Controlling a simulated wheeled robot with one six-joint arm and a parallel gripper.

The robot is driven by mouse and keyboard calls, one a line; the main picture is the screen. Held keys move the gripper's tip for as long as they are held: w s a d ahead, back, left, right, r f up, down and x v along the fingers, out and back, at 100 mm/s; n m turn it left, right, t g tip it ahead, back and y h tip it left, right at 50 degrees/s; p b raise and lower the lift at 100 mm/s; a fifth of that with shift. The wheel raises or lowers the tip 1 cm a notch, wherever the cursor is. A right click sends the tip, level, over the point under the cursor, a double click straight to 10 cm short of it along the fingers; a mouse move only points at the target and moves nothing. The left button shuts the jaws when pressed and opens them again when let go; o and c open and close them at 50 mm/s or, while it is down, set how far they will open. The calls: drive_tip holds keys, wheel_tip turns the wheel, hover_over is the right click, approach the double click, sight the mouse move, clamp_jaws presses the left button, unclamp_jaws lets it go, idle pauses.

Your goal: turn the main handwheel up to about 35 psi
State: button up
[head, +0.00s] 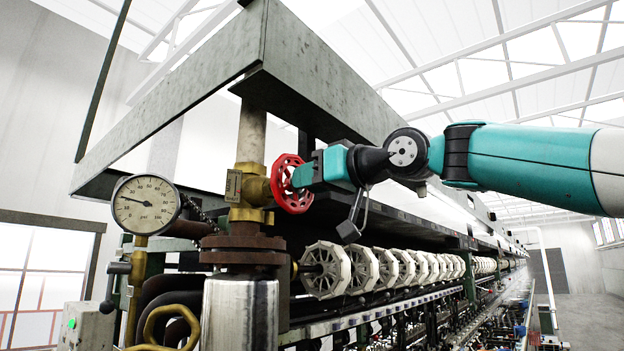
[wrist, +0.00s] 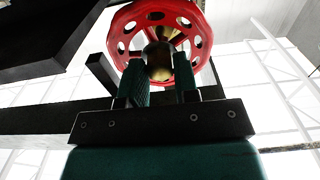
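The red main handwheel (head: 291,184) sits on a brass valve on a vertical pipe, and fills the top of the wrist view (wrist: 204,38). My gripper (head: 300,177) reaches it from the right. The round white psi gauge (head: 146,204) is left of the valve. Its needle points left and slightly up, at roughly 20.
A long beam frame (head: 170,100) hangs above the valve. A row of pale reels (head: 327,270) runs to the right below my arm.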

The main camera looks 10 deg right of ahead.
drive_tip(key=n+b, duration=0.6)
drive_tip(key=n, duration=2.1)
drive_tip(key=shift+f, duration=0.15)
drive_tip(key=o, duration=0.8)
